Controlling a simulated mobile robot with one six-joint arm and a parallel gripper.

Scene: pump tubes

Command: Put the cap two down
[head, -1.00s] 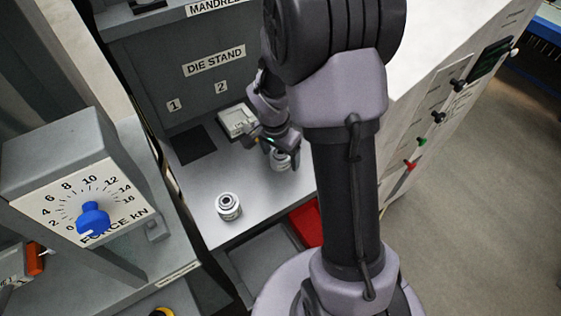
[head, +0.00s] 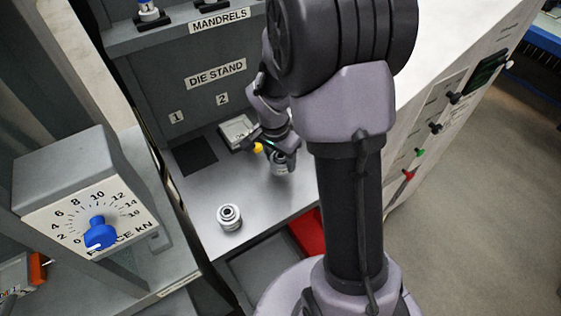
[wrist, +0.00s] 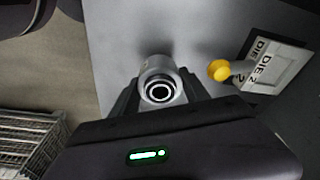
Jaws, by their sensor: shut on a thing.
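My gripper (head: 277,154) is shut on a small silver cylindrical cap (head: 279,166) near the back right of the grey bench top. The wrist view shows the cap (wrist: 158,88) upright between the fingers, its dark ringed opening toward the camera. Small print on its side is too small to read. I cannot tell whether its base touches the bench. A second silver ringed piece (head: 229,217) stands upright and free nearer the front left. My arm hides part of the bench to the right.
A yellow knob (wrist: 219,70) and a plate labelled DIE 2 (wrist: 262,72) are close beside the gripper. A dark square (head: 194,156) lies before the die stand panel (head: 215,72). A red bin (head: 309,232) is at the front edge. The bench middle is clear.

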